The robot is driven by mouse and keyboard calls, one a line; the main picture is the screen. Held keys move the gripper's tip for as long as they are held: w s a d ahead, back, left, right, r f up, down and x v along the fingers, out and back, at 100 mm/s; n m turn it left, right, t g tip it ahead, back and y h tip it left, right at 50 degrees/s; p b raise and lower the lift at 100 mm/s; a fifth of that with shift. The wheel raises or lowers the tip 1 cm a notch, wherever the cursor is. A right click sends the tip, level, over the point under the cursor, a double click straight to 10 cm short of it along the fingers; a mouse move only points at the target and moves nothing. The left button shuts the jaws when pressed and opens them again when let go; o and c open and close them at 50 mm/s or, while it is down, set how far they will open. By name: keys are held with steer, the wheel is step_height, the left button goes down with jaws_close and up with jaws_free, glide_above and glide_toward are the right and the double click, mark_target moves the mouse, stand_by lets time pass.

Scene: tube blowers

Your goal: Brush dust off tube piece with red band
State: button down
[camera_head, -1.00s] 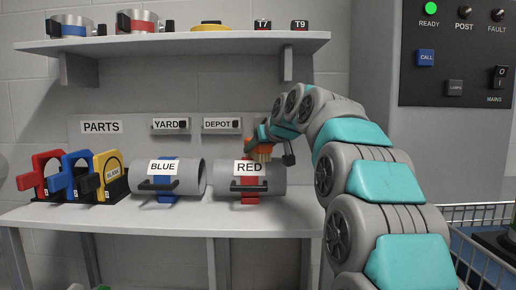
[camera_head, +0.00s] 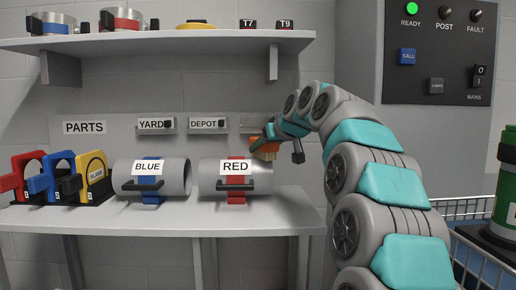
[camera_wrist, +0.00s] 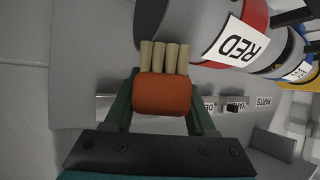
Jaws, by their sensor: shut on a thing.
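The tube piece with the red band (camera_head: 209,177) lies on its side on the workbench, with a white RED label and a dark handle on its front. It also shows in the wrist view (camera_wrist: 188,27) with its label upside down. My gripper (camera_head: 271,143) is at the tube's upper right end, shut on a brush. The brush (camera_wrist: 162,94) has an orange body and pale bristles, which point at the grey tube wall. The bristles look very close to the tube; I cannot tell if they touch. No dust is clearly visible.
A blue-banded tube (camera_head: 174,177) lies just left of the red one. Red, blue and yellow holders (camera_head: 62,178) stand further left. A shelf (camera_head: 170,43) hangs above. A wire basket (camera_head: 487,247) with a green container (camera_head: 506,190) is at right.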

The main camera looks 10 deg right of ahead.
mark_target(244, 158)
steer(key=shift+s+d+f, duration=0.1)
steer(key=shift+s+d, duration=0.1)
steer(key=shift+d, duration=1)
steer(key=shift+w+a, duration=0.25)
steer(key=shift+a, duration=1.1)
steer(key=shift+w+a, duration=0.25)
steer(key=shift+a, duration=1.05)
steer(key=shift+w+a, duration=0.25)
steer(key=shift+a, duration=1.1)
steer(key=shift+p, duration=0.3)
steer(key=shift+r+p, duration=2.05)
steer(key=shift+r, duration=1.1)
steer(key=shift+r, duration=1.45)
